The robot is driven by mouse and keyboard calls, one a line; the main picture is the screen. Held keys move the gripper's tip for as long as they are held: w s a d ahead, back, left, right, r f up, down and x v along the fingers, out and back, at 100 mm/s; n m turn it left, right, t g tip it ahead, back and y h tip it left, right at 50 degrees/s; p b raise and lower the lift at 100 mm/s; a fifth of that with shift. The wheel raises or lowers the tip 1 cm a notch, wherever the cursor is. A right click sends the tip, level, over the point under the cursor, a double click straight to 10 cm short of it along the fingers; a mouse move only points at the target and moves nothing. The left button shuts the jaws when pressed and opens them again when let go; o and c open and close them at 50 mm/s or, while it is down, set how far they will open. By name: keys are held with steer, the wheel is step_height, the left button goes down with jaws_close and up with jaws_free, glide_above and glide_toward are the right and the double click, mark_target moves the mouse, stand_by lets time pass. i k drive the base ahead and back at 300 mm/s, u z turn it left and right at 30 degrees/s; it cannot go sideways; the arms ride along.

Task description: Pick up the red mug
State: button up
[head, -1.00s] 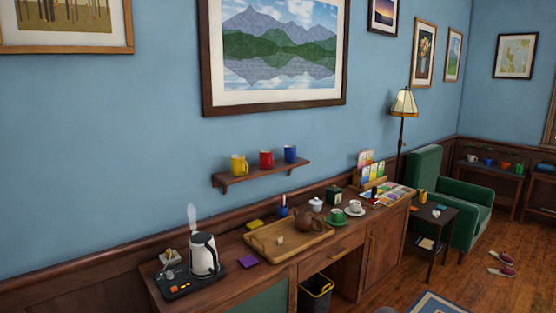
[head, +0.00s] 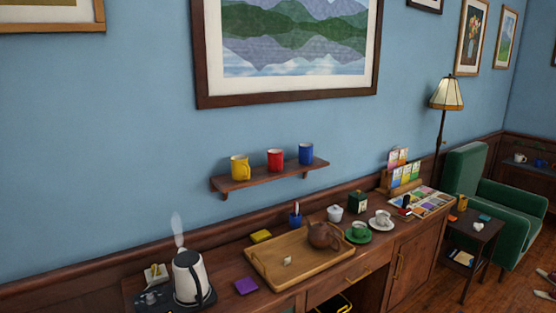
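The red mug (head: 275,160) stands upright on a small wooden wall shelf (head: 262,179), between a yellow mug (head: 240,167) on its left and a blue mug (head: 306,154) on its right. Small gaps separate the mugs. My gripper and arm do not show in the head view.
Below the shelf, a wooden sideboard (head: 225,270) holds a steaming kettle (head: 193,277), a tray (head: 318,271) with a brown teapot (head: 323,235), a green cup (head: 359,231) and a white cup (head: 382,219). A large framed picture (head: 300,98) hangs above. A green armchair (head: 490,190) stands at right.

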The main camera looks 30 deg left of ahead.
mark_target(275, 155)
steer(key=u, duration=0.35)
steer(key=i, duration=1.1)
steer(key=u, duration=0.55)
